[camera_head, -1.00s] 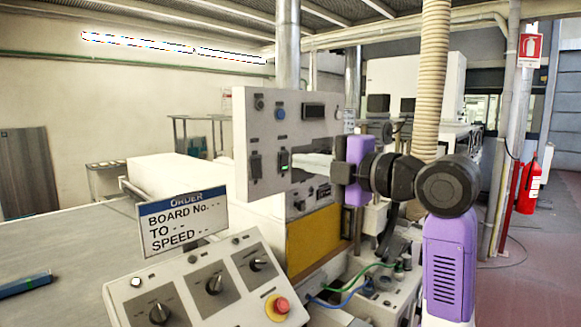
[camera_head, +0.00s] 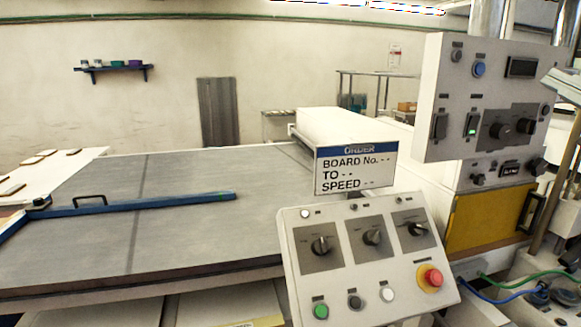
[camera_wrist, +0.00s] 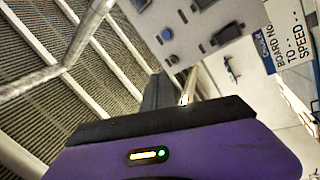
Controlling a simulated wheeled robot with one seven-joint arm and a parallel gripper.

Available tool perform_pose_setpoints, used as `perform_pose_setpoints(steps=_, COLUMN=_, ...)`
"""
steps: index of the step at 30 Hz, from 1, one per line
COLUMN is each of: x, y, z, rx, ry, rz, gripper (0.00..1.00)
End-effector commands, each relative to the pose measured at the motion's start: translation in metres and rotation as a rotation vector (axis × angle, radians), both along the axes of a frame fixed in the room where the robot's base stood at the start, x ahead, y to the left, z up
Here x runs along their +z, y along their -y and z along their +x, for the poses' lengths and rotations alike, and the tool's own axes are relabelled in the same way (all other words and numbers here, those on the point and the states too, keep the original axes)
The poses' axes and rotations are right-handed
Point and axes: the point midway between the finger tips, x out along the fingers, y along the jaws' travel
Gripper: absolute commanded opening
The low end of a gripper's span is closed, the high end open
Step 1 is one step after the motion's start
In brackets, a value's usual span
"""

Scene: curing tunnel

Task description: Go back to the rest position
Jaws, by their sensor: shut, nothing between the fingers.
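My gripper (camera_wrist: 170,88) shows in the wrist view, with a purple body, a black bar and its fingers shut, nothing between them. It points up toward the ceiling and the control panel. In the head view only a pale tip of it is at the right edge, in front of the upper control panel (camera_head: 447,140); the rest of my arm is out of the frame. The panel also shows in the wrist view (camera_wrist: 165,22), upside down, beyond the fingers.
The order sign (camera_head: 355,172) stands behind the sloped knob console (camera_head: 330,285) with a red stop button (camera_head: 431,278). The grey conveyor bed (camera_head: 190,240) fills the left, with a blue bar (camera_head: 150,203) across it. Pale boards lie at far left. A wall shelf (camera_head: 115,69) holds small pots.

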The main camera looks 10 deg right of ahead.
Motion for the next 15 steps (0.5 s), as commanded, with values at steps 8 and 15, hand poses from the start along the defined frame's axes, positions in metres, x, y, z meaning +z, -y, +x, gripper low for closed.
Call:
perform_pose_setpoints(steps=8, x=-0.043, y=0.015, z=-0.006, rx=0.019, ry=0.192, rz=0.353, gripper=0.00)
perform_pose_setpoints(steps=15, x=-0.122, y=0.005, z=-0.013, rx=0.047, ry=0.305, rz=0.645, gripper=0.00)
